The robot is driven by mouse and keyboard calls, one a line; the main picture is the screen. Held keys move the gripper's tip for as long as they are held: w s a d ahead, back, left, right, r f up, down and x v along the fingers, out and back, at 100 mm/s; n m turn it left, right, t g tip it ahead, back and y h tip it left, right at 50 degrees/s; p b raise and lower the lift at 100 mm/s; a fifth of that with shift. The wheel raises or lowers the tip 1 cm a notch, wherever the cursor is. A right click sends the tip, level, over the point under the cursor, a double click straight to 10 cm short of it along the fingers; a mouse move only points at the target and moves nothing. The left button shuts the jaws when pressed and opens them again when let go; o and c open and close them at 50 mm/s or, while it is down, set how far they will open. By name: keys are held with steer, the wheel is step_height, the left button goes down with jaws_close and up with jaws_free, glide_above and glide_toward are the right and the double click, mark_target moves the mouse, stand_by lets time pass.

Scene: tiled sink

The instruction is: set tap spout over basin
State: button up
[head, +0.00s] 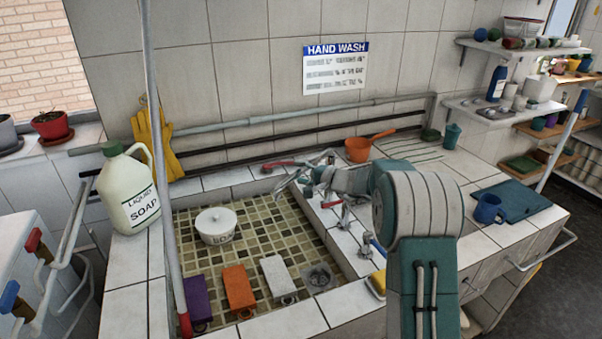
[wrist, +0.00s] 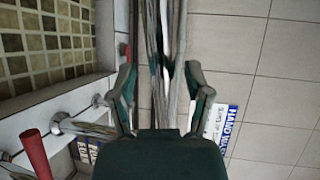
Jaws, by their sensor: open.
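The sink basin (head: 262,205) is lined with small brown and cream tiles, with a pale ledge around it. Metal tap fittings (head: 345,213) stand on its right ledge, beside a red handle (head: 330,204) and a blue handle (head: 378,247). A red-ended bar (head: 279,164) lies by the back rim; I cannot tell whether it is the spout. My gripper (head: 284,187) is open over the basin's back right corner, pointing left. In the wrist view my open fingers (wrist: 160,82) have wall pipes behind them; a metal fitting (wrist: 66,124) and red handle (wrist: 35,154) are at lower left.
A soap jug (head: 131,190) stands on the left ledge. An orange dipper (head: 358,150) is on the back counter. A vertical pole (head: 161,150) crosses the left side.

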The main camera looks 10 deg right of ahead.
steer(key=shift+w+a, duration=0.1)
steer(key=shift+a, duration=0.1)
jaws_close()
steer(key=shift+d, duration=0.1)
